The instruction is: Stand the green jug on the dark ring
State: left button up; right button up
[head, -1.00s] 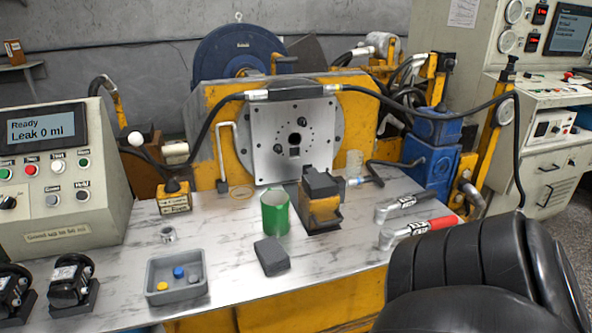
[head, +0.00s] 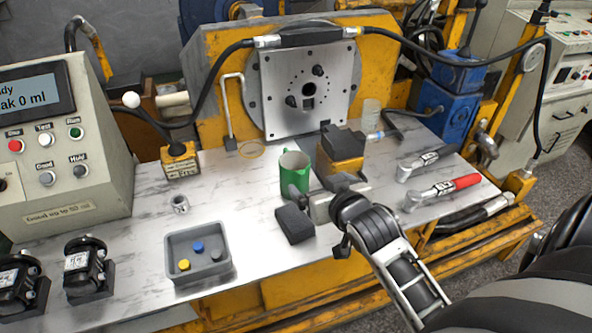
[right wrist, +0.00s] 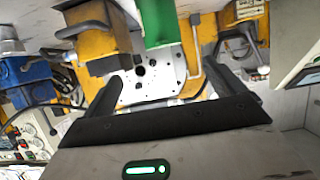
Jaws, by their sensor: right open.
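The green jug (head: 291,183) stands upright on the metal bench in the head view, its pale inside showing at the top. In the right wrist view the jug (right wrist: 155,22) shows at the top, between the lines of the two fingers and beyond their tips. My right gripper (head: 302,193) is open and empty, close to the jug's lower right side and partly covering it. Its fingers (right wrist: 168,80) are spread wide in the wrist view. My left gripper is out of view.
A grey tray (head: 172,247) with small coloured pieces is at the front left. Bench between tray and ring is mostly clear.

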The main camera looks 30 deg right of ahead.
aim_at(302, 170)
jog(key=b+x, duration=0.1)
jog(key=x, duration=0.8)
jog(key=shift+w+f, duration=0.15)
jog(key=shift+f, duration=0.05)
jog(key=x, duration=0.5)
jog(key=shift+w+a+f, duration=0.2)
jog(key=shift+f, duration=0.2)
jog(key=shift+r, duration=0.1)
jog(key=c, duration=1.3)
